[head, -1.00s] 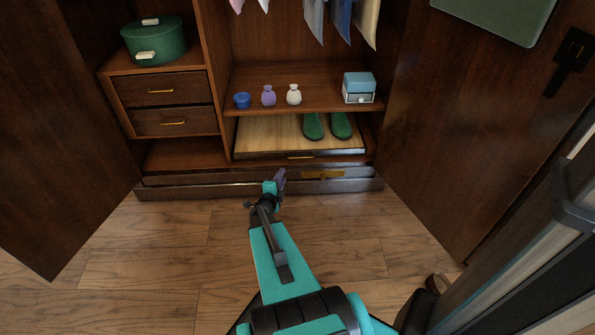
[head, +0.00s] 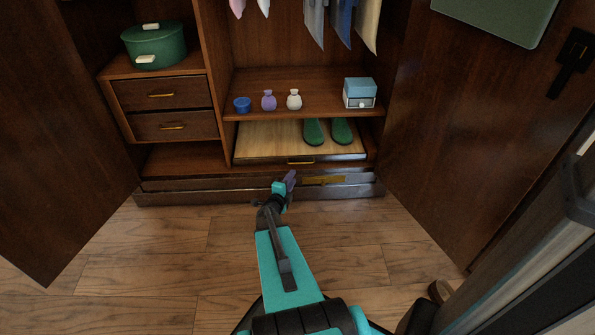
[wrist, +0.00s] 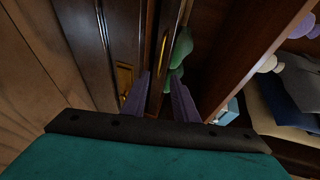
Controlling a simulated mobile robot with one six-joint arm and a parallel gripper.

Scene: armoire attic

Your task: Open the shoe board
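The shoe board (head: 265,142) is a pale wooden pull-out board with a dark front, low in the armoire. A pair of green shoes (head: 328,132) stands on it. A thin brass handle (head: 301,162) is on its front edge; the handle (wrist: 163,55) also shows in the wrist view. My gripper (head: 289,181) is just in front of and below the board's front. In the wrist view my gripper (wrist: 160,97) has its two purple fingers apart, with the handle ahead between them. I see no contact with the handle.
A lower base panel with a brass plate (head: 325,180) lies under the board. A shelf (head: 326,103) above bears small vases, a blue bowl and a box. Open doors (head: 455,140) flank both sides.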

